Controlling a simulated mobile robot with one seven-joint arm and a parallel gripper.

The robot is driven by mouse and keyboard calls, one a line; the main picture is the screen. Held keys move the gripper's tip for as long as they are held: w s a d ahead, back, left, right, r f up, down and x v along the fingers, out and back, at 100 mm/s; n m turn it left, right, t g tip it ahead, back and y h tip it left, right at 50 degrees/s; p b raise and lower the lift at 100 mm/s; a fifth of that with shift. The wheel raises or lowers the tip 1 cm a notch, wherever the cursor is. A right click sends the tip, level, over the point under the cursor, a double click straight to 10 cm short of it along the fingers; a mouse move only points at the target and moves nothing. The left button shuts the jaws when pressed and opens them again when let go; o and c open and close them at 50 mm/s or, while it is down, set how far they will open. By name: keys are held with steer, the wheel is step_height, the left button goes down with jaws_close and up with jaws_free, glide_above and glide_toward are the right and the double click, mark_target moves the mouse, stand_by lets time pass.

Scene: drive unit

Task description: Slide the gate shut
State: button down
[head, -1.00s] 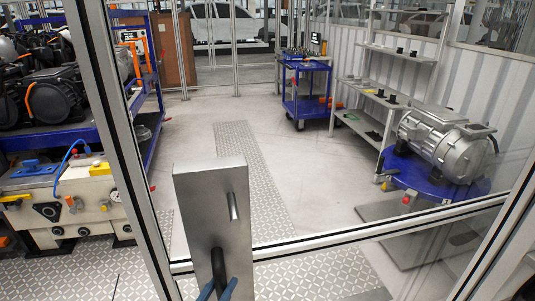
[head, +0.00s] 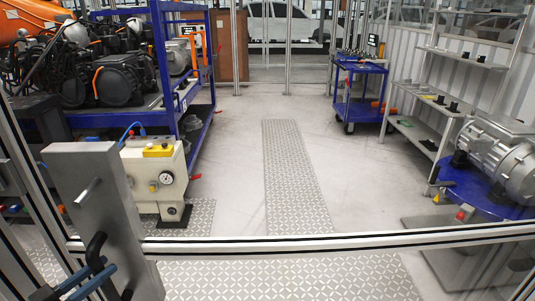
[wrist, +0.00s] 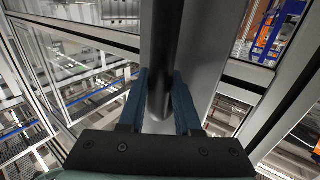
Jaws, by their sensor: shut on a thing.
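The gate is a framed clear panel, and its black-and-silver crossbar (head: 330,241) runs across the lower head view. A grey metal plate (head: 95,195) stands at the gate's left side and carries a short silver peg and a black handle (head: 95,248). My gripper (head: 88,284) has blue fingers and is at the handle, low on the left. In the wrist view, my gripper (wrist: 161,90) is shut on the dark handle bar (wrist: 161,45), with one finger on each side. The gate's closing edge is not clearly seen.
Behind the panel are a cream machine (head: 155,175), a blue rack (head: 185,95) with motors, a blue cart (head: 358,95), grey shelves (head: 455,80) and a motor on a blue round table (head: 475,190). The patterned floor strip (head: 295,175) between them is clear.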

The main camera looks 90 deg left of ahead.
steer(key=shift+s+a, duration=0.1)
steer(key=shift+s, duration=1.55)
steer(key=c, duration=0.6)
jaws_free()
steer(key=shift+a+f, duration=0.1)
step_height(320, 180, up, 10)
steer(key=p, duration=0.3)
